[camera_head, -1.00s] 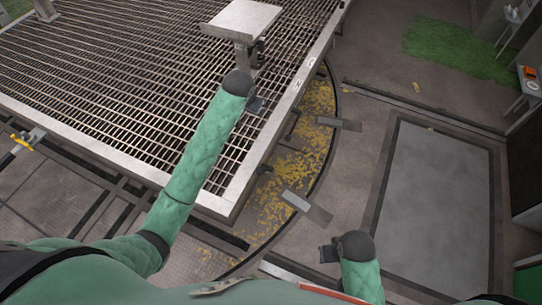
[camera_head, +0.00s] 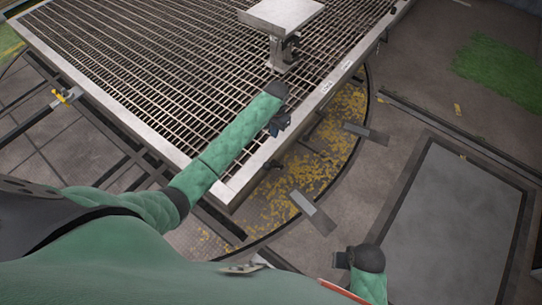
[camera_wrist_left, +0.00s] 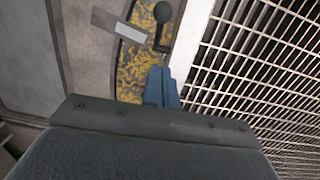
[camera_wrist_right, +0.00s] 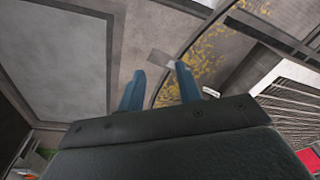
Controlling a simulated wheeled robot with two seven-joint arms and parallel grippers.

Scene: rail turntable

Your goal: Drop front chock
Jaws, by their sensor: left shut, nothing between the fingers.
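No part in view can be surely named the front chock. A dark lever with a round knob (camera_wrist_left: 162,12) stands beside the grated deck's edge in the left wrist view. In the head view a dark knob (camera_head: 272,164) shows under the deck's near right side; I cannot tell if it is the same part. My left gripper (camera_head: 279,126) is over the deck near its right edge. In its wrist view the blue fingers (camera_wrist_left: 160,68) are together and empty, apart from the lever. My right gripper (camera_head: 342,260) is low at the right, its fingers (camera_wrist_right: 160,70) apart and empty.
The grated deck (camera_head: 241,176) has a pale metal rim and a pedestal with a flat top (camera_head: 282,14). A yellow-handled bracket (camera_head: 65,97) is at its left side. Flat plates (camera_head: 312,210) cross the yellow-littered curved pit. Grey floor (camera_head: 440,220) at the right is clear.

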